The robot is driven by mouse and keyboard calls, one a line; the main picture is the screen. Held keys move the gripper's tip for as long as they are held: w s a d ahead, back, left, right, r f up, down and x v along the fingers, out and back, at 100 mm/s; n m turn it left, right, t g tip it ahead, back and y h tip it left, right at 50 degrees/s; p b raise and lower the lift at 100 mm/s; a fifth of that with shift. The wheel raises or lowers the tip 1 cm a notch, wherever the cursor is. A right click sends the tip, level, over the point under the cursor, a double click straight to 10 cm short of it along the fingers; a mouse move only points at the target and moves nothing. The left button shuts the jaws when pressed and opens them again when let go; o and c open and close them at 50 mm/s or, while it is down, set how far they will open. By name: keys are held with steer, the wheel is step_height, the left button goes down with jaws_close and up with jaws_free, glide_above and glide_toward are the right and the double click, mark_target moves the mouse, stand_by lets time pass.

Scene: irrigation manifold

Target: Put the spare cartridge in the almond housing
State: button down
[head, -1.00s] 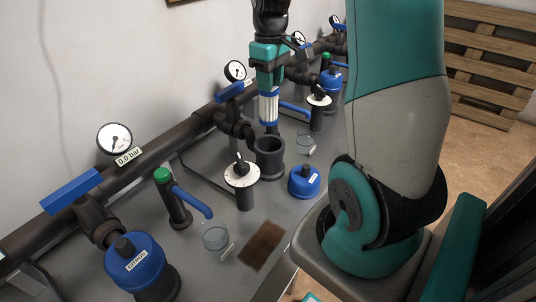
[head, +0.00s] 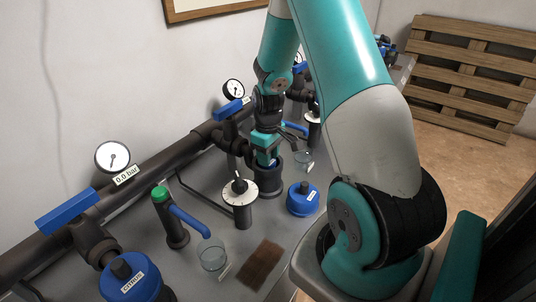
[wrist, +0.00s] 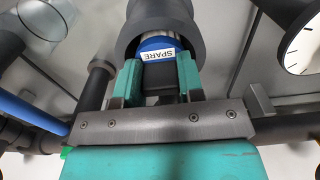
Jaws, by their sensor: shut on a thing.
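My gripper (head: 266,152) points down at the open dark housing (head: 268,185) in the middle of the bench. In the wrist view its green fingers (wrist: 159,85) are shut on the spare cartridge (wrist: 157,47), whose blue end carries a "SPARE" label. The cartridge sits inside the ring of the housing (wrist: 190,18), with its blue end near the mouth; its body is hidden by the housing wall. A blue cap (head: 303,199) lies on the bench to the right of the housing; its label is too small to read.
A white dial on a post (head: 240,192) stands close left of the housing. A green-topped tap with blue lever (head: 172,215), a glass beaker (head: 212,256), a brown mat (head: 257,264) and the housing labelled "CITRUS" (head: 130,275) are nearer. A gauge (head: 112,158) reads 0.0 bar.

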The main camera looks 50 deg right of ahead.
steer(key=c, duration=0.7)
jaws_free()
steer(key=shift+c, duration=0.2)
step_height(320, 180, up, 12)
steer(key=s+a+r+n+t+y, duration=0.1)
steer(key=a+r, duration=0.2)
steer(key=a, duration=0.6)
steer(key=s+a+r+n+y, duration=0.1)
steer(key=s+a+r+n, duration=0.15)
steer(key=a, duration=0.65)
steer(key=s+a+r+n+g+y, duration=0.1)
steer(key=s+a+r, duration=0.3)
steer(key=s+a, duration=1)
steer(key=shift+a+n+y, duration=0.25)
steer(key=shift+n+y, duration=0.2)
steer(key=shift+y, duration=0.15)
steer(key=shift+r, duration=0.1)
